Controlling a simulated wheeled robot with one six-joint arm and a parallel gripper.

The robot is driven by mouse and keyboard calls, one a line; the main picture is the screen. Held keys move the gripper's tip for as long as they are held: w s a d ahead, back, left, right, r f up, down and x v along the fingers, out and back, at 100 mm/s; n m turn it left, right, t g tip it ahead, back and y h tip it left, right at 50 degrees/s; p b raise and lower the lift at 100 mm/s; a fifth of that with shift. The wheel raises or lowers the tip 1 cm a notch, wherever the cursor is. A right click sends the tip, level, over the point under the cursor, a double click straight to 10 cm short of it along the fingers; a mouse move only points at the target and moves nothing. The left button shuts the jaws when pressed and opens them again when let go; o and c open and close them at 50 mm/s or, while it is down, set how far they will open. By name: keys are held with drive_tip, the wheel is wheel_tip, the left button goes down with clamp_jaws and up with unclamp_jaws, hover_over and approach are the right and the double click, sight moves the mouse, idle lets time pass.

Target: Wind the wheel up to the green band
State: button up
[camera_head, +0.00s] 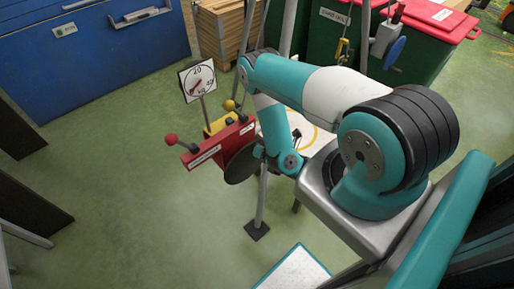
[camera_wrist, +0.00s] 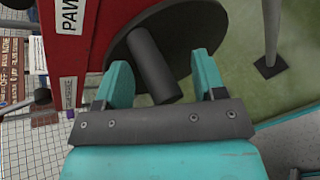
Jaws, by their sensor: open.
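The wheel (camera_head: 243,163) is a dark disc on the right end of a red box (camera_head: 220,146). In the wrist view the wheel (camera_wrist: 180,40) bears a dark grey cylindrical handle (camera_wrist: 152,62) that sticks out towards me. My gripper (camera_wrist: 163,82) is open, with one teal finger on each side of the handle. Whether either finger touches it I cannot tell. A round white dial (camera_head: 198,80) with a red needle stands on a post behind the box. A green band on it is too small to make out.
The red box carries a lever with a red knob (camera_head: 171,139) and one with a yellow knob (camera_head: 230,104). A thin grey post (camera_head: 262,200) on a dark foot stands close by my gripper. Green floor lies open to the left. A blue container (camera_head: 100,60) stands behind.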

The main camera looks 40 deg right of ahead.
drive_tip(key=c, duration=1)
drive_tip(key=shift+s+d+f+b, duration=0.15)
drive_tip(key=shift+d+f+b, duration=0.9)
drive_tip(key=shift+b, duration=0.55)
drive_tip(key=shift+c, duration=0.2)
drive_tip(key=shift+d+r, duration=0.1)
drive_tip(key=shift+d+f+b, duration=0.35)
drive_tip(key=shift+f+b, duration=0.3)
drive_tip(key=shift+b, duration=0.2)
drive_tip(key=shift+d+f+b, duration=0.4)
drive_tip(key=shift+f+b, duration=0.1)
drive_tip(key=shift+b, duration=0.25)
